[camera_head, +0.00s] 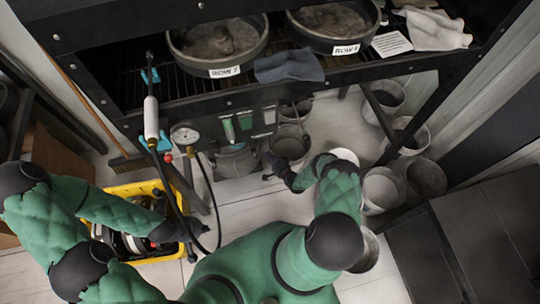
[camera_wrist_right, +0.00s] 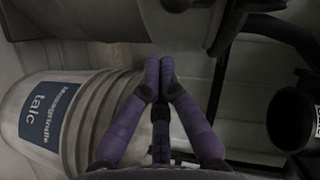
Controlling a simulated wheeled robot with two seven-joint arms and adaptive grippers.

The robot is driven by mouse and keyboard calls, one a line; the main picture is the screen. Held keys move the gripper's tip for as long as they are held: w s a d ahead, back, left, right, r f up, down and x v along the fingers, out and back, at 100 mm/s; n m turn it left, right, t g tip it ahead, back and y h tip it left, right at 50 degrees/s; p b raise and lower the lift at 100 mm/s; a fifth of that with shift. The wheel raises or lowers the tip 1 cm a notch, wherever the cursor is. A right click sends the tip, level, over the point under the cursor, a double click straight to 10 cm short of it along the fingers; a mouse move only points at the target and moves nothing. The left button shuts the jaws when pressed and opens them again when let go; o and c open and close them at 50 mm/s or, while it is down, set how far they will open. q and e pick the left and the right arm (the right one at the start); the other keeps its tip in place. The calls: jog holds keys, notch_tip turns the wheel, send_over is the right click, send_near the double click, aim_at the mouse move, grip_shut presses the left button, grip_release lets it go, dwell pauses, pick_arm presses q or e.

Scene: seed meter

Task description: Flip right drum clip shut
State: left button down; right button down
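The right drum (camera_head: 372,44) is a round dark pan with a white ROW label, on the rack at the top of the head view. A second, similar drum (camera_head: 182,50) sits to its left. I cannot make out a clip on either one. My right gripper (camera_head: 270,170) is below and in front of the rack, well apart from the drums. In the wrist view its purple fingers (camera_wrist_right: 160,62) meet at the tips with nothing visible between them. My left gripper (camera_head: 188,232) is low at the left by a yellow crate; its fingers are too dark to judge.
A grey cloth (camera_head: 289,66) hangs at the rack's front edge between the drums. A paper (camera_head: 391,44) and a pale cloth (camera_head: 438,30) lie to the right. A gauge (camera_head: 185,135) with a hose stands at left. The yellow crate (camera_head: 150,187) and several buckets (camera_head: 384,190) stand on the floor. A talc bucket (camera_wrist_right: 45,115) is close in the wrist view.

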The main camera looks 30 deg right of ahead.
pick_arm(q)
jog(key=shift+d+r+p, duration=0.3)
jog(key=shift+r+p, duration=0.65)
pick_arm(e)
jog(key=s+d, duration=0.2)
jog(key=s, duration=0.8)
jog(key=shift+d+f, duration=0.15)
